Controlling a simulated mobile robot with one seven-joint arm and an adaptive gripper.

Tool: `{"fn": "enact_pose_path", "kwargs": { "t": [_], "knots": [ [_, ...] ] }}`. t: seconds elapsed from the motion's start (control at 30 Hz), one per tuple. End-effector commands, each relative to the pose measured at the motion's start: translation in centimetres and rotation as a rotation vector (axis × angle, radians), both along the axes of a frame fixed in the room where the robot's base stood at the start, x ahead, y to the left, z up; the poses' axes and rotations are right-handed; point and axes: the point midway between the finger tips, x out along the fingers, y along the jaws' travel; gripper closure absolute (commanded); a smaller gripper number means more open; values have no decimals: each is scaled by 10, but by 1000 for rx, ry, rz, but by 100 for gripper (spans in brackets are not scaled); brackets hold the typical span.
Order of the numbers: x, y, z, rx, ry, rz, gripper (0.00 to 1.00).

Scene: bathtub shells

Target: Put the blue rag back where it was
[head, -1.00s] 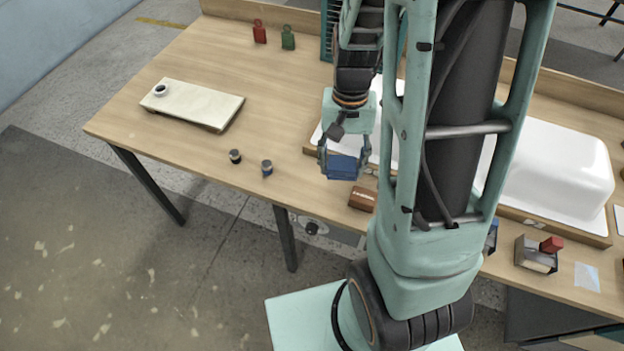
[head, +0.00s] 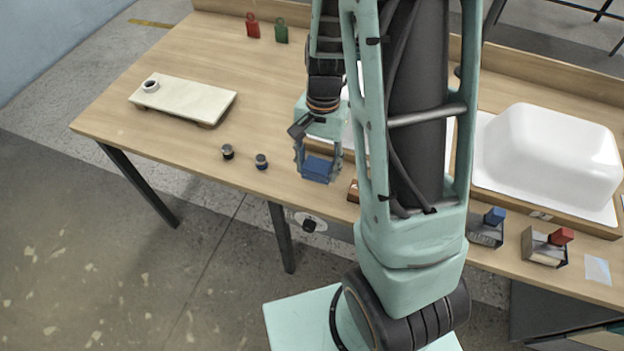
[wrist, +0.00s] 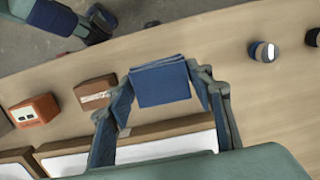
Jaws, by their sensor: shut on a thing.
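My gripper (head: 318,160) is shut on a folded blue rag (head: 319,169) and holds it near the front edge of the wooden table, left of my arm. In the wrist view the rag (wrist: 160,82) sits between the two fingers, with the table below it. An open box (head: 487,232) at the front right has a blue piece (head: 495,215) at its top. Beside it, a similar box (head: 545,250) has a red piece (head: 560,236). I cannot tell how far the held rag is above the table.
White tub shells lie on wood-framed bases, one (head: 548,150) at right. A small brown block (wrist: 95,92) and an orange box (wrist: 33,111) lie near the gripper. Two small jars (head: 261,161) and a pale board (head: 182,98) stand left.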

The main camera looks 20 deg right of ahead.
Motion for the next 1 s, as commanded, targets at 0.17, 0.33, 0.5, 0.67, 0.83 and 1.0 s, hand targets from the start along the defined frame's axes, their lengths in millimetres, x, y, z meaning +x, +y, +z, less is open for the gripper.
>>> {"fn": "enact_pose_path", "kwargs": {
  "t": [0.17,0.33,0.5,0.67,0.83,1.0],
  "knots": [
    [11,5,-15,1,1,1,74],
    [17,7,-24,1,1,1,74],
    [19,8,-47,1,1,0,74],
    [19,8,-56,0,0,0,74],
    [19,8,-54,0,0,0,74],
    [19,8,-58,1,1,0,74]
  ]
}}
